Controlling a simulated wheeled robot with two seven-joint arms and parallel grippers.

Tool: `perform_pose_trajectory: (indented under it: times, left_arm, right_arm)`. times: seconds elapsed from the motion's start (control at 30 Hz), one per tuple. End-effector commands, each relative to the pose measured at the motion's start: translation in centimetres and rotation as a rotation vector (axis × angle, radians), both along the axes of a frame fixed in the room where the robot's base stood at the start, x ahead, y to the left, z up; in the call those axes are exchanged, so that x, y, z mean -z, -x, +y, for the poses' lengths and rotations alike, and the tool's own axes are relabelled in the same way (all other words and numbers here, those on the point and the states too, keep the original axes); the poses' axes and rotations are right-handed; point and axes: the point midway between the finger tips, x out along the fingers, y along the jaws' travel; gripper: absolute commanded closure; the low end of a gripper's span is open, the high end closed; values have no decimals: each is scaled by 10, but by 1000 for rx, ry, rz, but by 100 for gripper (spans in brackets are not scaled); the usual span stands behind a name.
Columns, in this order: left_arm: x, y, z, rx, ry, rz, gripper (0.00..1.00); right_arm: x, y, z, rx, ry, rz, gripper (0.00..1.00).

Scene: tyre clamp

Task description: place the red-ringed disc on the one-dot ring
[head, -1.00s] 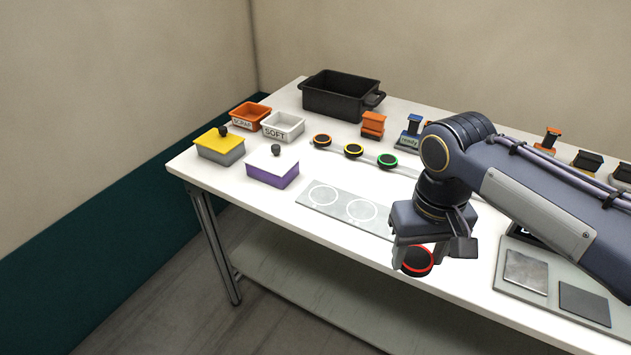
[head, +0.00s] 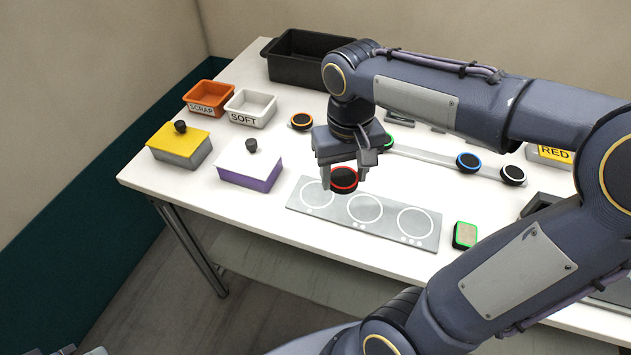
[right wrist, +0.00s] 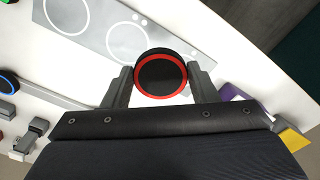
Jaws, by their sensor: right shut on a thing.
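The red-ringed disc (head: 344,180), black with a red rim, is held between the fingers of my right gripper (head: 343,178). It also shows between both fingers in the right wrist view (right wrist: 160,76). It hangs over the back edge of the grey plate (head: 385,238), slightly right of the left white ring (head: 317,197).
A purple box with white lid (head: 249,165) stands left of the plate and a green-edged block (head: 465,235) right of it. Behind are the SCRAP bin (head: 208,97), SOFT bin (head: 250,108), black crate (head: 290,60) and a strip of coloured-ring discs (head: 430,157).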

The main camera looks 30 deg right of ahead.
Motion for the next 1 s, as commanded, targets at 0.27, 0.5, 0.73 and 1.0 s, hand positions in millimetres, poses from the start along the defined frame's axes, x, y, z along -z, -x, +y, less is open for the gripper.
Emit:
perform_pose_trajectory:
  times: [0.27,0.5,0.73,1.0]
  left_arm:
    - [-1,0,0,0,0,0,100]
    - [-2,0,0,0,0,0,100]
    - [1,0,0,0,0,0,100]
    - [1,0,0,0,0,0,100]
  right_arm:
    - [47,-49,12,0,1,4,73]
    - [65,-64,16,0,1,0,73]
    - [95,-67,17,2,1,2,73]
    - [99,-68,17,1,0,-1,73]
